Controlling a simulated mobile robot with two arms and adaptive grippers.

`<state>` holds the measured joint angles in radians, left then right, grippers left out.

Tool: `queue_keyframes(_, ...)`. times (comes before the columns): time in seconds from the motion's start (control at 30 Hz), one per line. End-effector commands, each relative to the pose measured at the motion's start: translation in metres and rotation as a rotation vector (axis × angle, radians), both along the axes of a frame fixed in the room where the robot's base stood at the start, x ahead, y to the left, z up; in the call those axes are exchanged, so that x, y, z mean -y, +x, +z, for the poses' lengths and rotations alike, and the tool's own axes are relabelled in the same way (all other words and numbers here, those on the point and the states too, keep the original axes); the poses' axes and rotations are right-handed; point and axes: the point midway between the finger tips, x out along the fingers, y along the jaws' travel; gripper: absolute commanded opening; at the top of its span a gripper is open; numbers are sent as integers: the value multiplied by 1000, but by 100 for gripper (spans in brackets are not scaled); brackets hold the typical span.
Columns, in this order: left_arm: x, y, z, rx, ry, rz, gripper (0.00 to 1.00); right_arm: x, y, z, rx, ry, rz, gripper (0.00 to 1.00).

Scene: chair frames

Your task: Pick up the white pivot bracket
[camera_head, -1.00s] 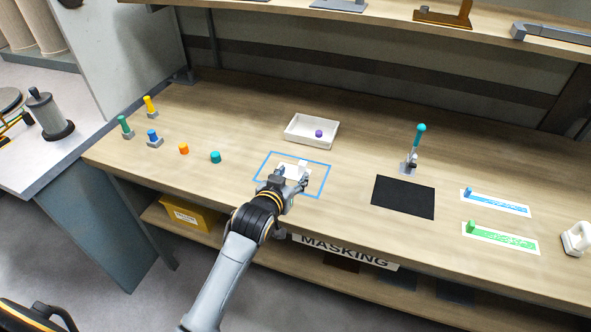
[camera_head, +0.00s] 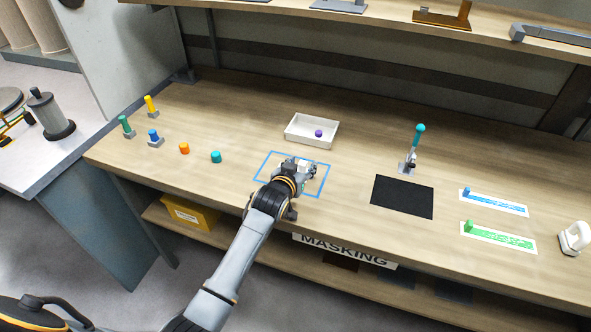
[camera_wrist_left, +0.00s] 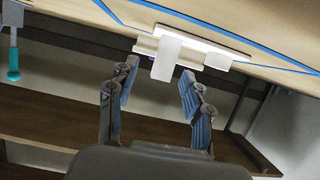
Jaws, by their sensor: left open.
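The white pivot bracket (camera_head: 304,165) lies inside the blue rectangle outline (camera_head: 265,170) on the workbench, partly hidden by my left gripper. In the left wrist view, the bracket (camera_wrist_left: 178,50) shows a flat white plate with an upright tab, just beyond the fingertips. My left gripper (camera_head: 301,169) is over the outline with its fingers around or close to the bracket; contact cannot be told. In the left wrist view, the gripper (camera_wrist_left: 157,76) has its two fingers spread, with nothing clamped between them. My right gripper is not in view.
A white tray (camera_head: 292,131) with a purple piece (camera_head: 318,133) stands behind the outline. Teal (camera_head: 216,157) and orange (camera_head: 184,148) pieces are to the left. A teal-topped tool (camera_head: 413,150) and a black mat (camera_head: 403,197) are to the right. A shelf hangs above.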

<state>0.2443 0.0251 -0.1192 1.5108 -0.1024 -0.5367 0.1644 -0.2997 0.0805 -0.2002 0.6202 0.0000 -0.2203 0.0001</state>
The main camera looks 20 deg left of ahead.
Motion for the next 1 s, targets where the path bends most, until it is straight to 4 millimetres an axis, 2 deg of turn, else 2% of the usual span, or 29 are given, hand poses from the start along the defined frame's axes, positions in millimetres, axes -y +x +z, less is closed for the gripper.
queue_keyframes(0.07,0,0,0,0,0,0,50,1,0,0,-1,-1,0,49)
queue_keyframes(0.3,0,0,0,0,0,0,1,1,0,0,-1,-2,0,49)
queue_keyframes(0.73,0,0,6,4,1,0,0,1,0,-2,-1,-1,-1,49)
queue_keyframes(0.87,0,1,19,7,2,-1,0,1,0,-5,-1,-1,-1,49)
queue_keyframes(0.93,0,1,33,10,2,-1,0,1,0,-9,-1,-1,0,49)
queue_keyframes(1.0,-4,-9,45,7,2,0,0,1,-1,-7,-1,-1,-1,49)
